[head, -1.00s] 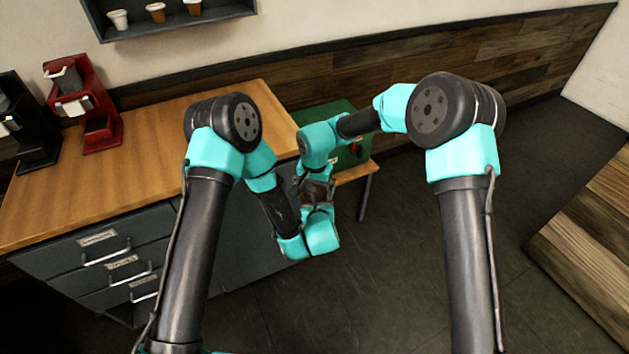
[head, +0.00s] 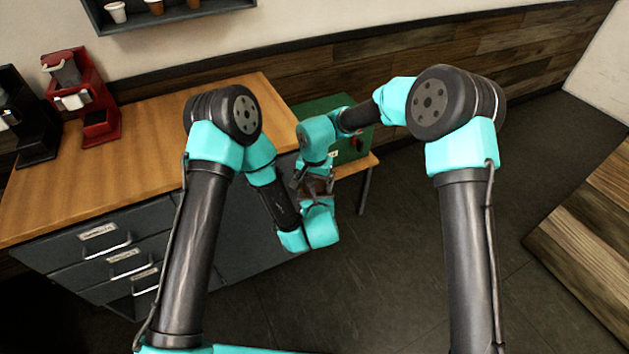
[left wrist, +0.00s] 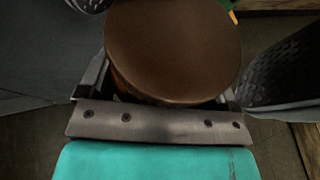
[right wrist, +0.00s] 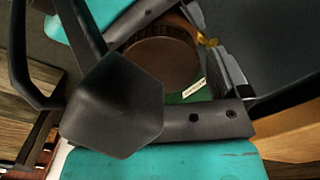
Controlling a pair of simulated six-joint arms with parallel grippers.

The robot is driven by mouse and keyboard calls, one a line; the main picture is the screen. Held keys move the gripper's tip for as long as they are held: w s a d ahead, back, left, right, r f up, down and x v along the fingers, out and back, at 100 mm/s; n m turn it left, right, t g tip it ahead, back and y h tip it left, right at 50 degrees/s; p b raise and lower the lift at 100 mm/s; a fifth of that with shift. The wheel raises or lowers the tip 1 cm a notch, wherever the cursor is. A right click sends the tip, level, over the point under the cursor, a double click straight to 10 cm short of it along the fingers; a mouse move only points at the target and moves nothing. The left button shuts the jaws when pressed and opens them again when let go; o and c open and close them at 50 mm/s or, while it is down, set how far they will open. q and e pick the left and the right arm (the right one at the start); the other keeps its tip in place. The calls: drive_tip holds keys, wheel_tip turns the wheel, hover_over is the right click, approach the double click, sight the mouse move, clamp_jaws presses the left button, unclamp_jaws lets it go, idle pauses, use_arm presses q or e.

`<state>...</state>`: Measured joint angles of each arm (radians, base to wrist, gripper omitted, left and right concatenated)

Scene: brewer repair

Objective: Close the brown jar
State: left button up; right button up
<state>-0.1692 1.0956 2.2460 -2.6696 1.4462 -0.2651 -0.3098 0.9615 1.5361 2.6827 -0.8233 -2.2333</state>
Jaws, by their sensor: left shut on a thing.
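The brown jar (head: 320,187) is small and mostly hidden between my grippers in the head view. In the left wrist view a round, flat brown face of the jar (left wrist: 172,50) fills the space between the jaws of my left gripper (left wrist: 170,85), which is shut on it. Whether the lid is seated cannot be told.
A wooden counter (head: 160,140) with dark drawers stands at the left, carrying a red machine (head: 85,100) and a black one (head: 25,125). A green box (head: 350,148) sits on a lower wooden surface behind my grippers.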

drive_tip(key=shift+o, duration=0.4)
drive_tip(key=shift+r, duration=2.25)
wheel_tip(320, 180, up, 12)
drive_tip(key=shift+w, duration=0.1)
